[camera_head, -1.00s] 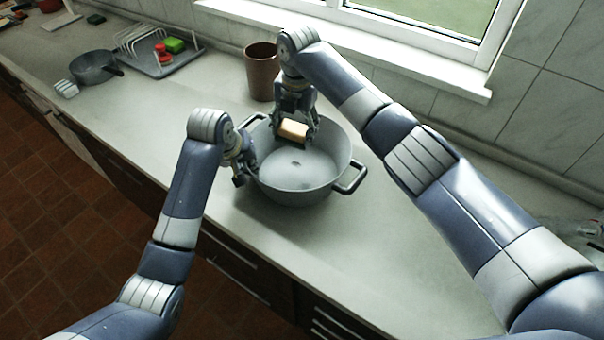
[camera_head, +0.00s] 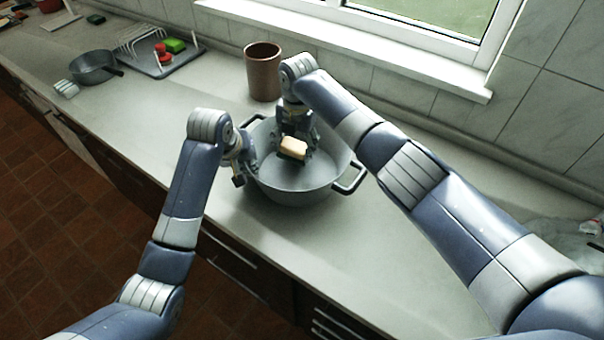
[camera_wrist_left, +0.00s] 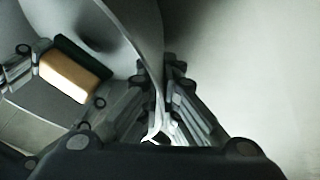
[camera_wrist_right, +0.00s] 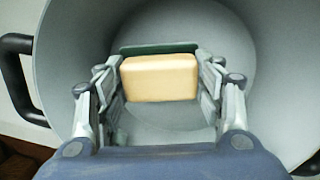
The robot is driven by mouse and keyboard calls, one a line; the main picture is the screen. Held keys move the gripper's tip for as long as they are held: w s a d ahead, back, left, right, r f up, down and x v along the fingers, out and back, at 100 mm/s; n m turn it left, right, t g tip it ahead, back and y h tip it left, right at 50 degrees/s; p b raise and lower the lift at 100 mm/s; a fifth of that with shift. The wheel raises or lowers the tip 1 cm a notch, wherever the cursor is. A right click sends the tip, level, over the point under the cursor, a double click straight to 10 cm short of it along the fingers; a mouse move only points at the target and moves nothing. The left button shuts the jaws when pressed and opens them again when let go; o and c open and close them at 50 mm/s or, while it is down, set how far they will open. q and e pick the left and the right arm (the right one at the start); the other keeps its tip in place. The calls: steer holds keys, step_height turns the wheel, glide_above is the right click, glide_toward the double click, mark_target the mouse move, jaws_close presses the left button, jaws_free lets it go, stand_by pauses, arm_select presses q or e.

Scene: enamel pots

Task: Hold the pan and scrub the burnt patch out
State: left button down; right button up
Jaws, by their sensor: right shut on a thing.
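The grey two-handled pan (camera_head: 300,190) stands on the worktop; it also shows in the right wrist view (camera_wrist_right: 250,110). My left gripper (camera_head: 243,172) is at the pan's left side. In the left wrist view its fingers (camera_wrist_left: 158,95) close on both sides of the pan wall (camera_wrist_left: 148,45). My right gripper (camera_head: 294,148) is inside the pan, shut on a tan sponge (camera_head: 294,146) with a green scouring side (camera_wrist_right: 158,48). The sponge is low over the pan floor; I cannot tell if it touches. A dark blotch (camera_wrist_left: 96,38) beside it may be the burnt patch or shadow.
A brown cup (camera_head: 263,75) stands behind the pan near the window sill. A smaller dark pan (camera_head: 94,67) and a dish rack tray (camera_head: 165,65) with red and green items are at the far left.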

steer(key=shift+f, duration=1.5)
